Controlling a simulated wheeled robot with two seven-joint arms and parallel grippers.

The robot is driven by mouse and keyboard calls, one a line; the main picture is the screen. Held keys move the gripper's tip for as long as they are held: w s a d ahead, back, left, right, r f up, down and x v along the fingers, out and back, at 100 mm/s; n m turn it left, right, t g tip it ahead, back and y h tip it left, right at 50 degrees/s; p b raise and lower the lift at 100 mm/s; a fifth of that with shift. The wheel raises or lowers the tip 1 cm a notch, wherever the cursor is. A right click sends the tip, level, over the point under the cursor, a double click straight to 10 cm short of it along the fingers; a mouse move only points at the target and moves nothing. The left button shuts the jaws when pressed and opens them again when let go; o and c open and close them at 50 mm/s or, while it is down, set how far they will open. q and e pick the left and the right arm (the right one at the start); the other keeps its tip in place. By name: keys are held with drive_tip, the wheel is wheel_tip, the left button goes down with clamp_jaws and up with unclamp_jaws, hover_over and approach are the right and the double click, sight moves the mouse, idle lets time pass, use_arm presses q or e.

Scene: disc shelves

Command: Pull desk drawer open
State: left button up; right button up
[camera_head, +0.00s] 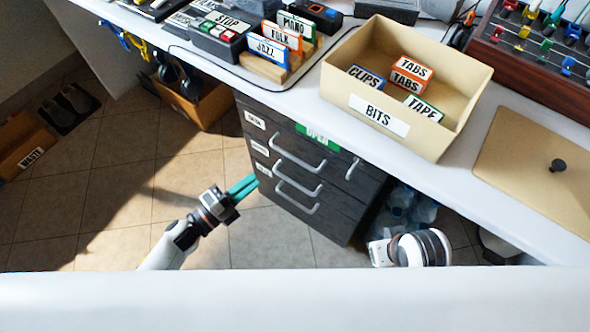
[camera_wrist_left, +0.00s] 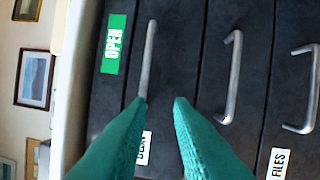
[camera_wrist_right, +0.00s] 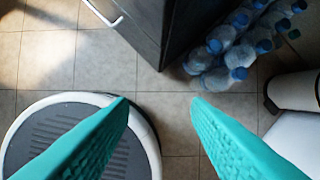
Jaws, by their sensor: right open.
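The dark drawer unit (camera_head: 345,215) stands under the white desk, with metal bar handles and small white labels on its front. A green OPEN tag (camera_head: 318,134) is near its top. In the left wrist view, the top handle (camera_wrist_left: 150,60) runs to near one fingertip, with a second handle (camera_wrist_left: 230,80) beside it. A partly covered label (camera_wrist_left: 143,148) shows between the fingers. My left gripper (camera_head: 253,181) is beside the drawer front, its teal fingers apart and empty. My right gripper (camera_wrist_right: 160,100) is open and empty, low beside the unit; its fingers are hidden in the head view.
The white desktop (camera_head: 300,100) overhangs the drawers and holds a BITS box (camera_head: 378,115) and a file rack.

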sight(297, 159)
use_arm(q)
drive_tip(key=w+d+r+m+h, duration=0.1)
drive_tip(key=d, duration=0.3)
drive_tip(key=w+d+r+m+g+b, duration=0.1)
drive_tip(key=w+d, duration=0.1)
drive_tip(key=d, duration=0.2)
drive_tip(key=w+d+r+m+h+b, duration=0.1)
drive_tip(key=w+d+m, duration=0.1)
drive_tip(key=d, duration=0.2)
drive_tip(key=shift+w+r+g+h, duration=0.1)
drive_tip(key=shift+r+g+h, duration=0.1)
drive_tip(key=shift+g+h, duration=0.15)
use_arm(e)
drive_tip(key=shift+w+a+r+t, duration=0.1)
drive_tip(key=shift+w+r+t, duration=0.3)
drive_tip(key=shift+r, duration=0.25)
drive_tip(key=shift+w+a+r+t, duration=0.1)
drive_tip(key=shift+w+r+t, duration=0.25)
drive_tip(key=shift+r, duration=0.25)
use_arm(q)
drive_tip(key=shift+c, duration=0.6)
clamp_jaws()
